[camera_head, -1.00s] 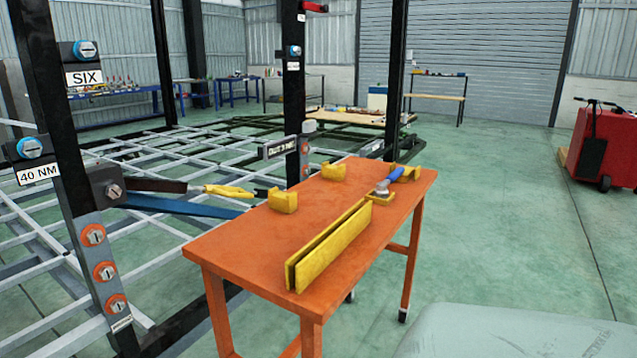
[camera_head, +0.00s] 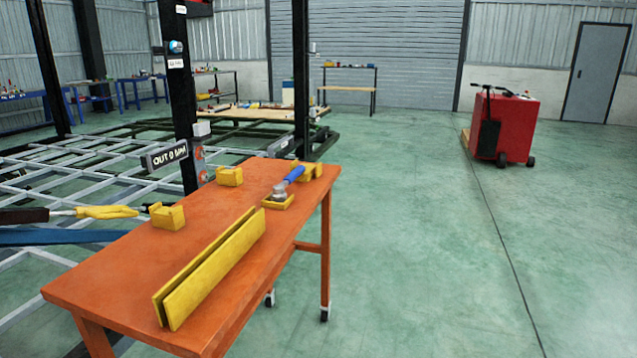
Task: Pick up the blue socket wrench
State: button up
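The blue socket wrench (camera_head: 292,175) lies at the far right part of the orange table (camera_head: 125,270). Its blue handle points to the back right and rests by a yellow holder (camera_head: 308,170). Its grey head (camera_head: 279,190) sits at a smaller yellow holder (camera_head: 277,203) in front. My gripper is not in view, so its state does not show.
A long yellow slotted rack (camera_head: 215,270) and two yellow blocks (camera_head: 167,216) (camera_head: 229,176) stand on the table. A black post (camera_head: 183,100) and a metal chassis frame (camera_head: 60,160) are behind and left. Green floor (camera_head: 420,230) is open to the right; a red cart (camera_head: 503,125) stands beyond.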

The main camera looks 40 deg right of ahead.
aim_at(277, 194)
jog(key=z, duration=0.9)
jog(key=i+l+u, duration=0.1)
jog(key=u, duration=0.55)
jog(key=i+l+u, duration=0.2)
jog(key=l, duration=0.2)
jog(key=l+u, duration=0.25)
jog(key=i+l+u, duration=0.2)
jog(key=l, duration=0.35)
jog(key=l+u, duration=0.3)
jog(key=l, duration=2.2)
jog(key=i+l, duration=0.15)
jog(key=l, duration=0.2)
jog(key=i+l, duration=0.2)
jog(key=l, duration=0.2)
jog(key=i+l, duration=0.15)
jog(key=l, duration=0.2)
